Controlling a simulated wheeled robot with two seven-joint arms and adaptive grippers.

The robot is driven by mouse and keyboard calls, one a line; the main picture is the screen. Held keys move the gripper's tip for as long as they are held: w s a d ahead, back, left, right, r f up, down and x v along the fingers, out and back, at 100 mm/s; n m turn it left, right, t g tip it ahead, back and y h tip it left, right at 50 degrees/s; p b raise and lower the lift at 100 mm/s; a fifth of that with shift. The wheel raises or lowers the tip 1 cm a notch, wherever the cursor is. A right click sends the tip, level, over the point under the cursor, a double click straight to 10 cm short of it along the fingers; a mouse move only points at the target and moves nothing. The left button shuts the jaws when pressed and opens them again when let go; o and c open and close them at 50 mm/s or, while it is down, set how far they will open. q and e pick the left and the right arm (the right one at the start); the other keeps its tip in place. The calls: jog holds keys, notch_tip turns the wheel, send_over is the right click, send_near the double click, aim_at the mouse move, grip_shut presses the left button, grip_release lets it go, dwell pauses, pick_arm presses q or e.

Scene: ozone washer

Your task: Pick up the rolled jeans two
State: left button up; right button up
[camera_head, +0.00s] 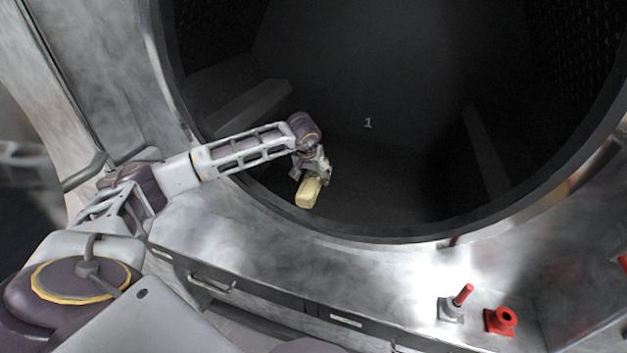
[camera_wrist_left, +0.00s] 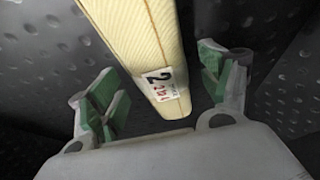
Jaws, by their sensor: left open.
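The rolled jeans two (camera_head: 309,193) is a pale yellow roll lying inside the dark drum, near its front rim. In the left wrist view the roll (camera_wrist_left: 145,50) carries a white label with a "2" and runs in from the top edge to between the fingers. My left gripper (camera_head: 314,172) reaches into the drum at the roll. In the left wrist view its green-padded fingers (camera_wrist_left: 165,88) stand apart on either side of the roll's end, with gaps on both sides. My right gripper is not in view.
The round drum opening has a metal rim (camera_head: 400,240) close below the roll. Raised ribs (camera_head: 487,150) stand inside the drum. A grey-and-red knob (camera_head: 452,308) and a red fitting (camera_head: 500,320) sit on the front ledge at the lower right. A handle (camera_head: 212,283) is at the lower left.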

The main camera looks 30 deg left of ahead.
pick_arm(q)
jog(key=shift+x, duration=0.95)
jog(key=shift+w+f, duration=0.15)
jog(key=shift+f, duration=0.3)
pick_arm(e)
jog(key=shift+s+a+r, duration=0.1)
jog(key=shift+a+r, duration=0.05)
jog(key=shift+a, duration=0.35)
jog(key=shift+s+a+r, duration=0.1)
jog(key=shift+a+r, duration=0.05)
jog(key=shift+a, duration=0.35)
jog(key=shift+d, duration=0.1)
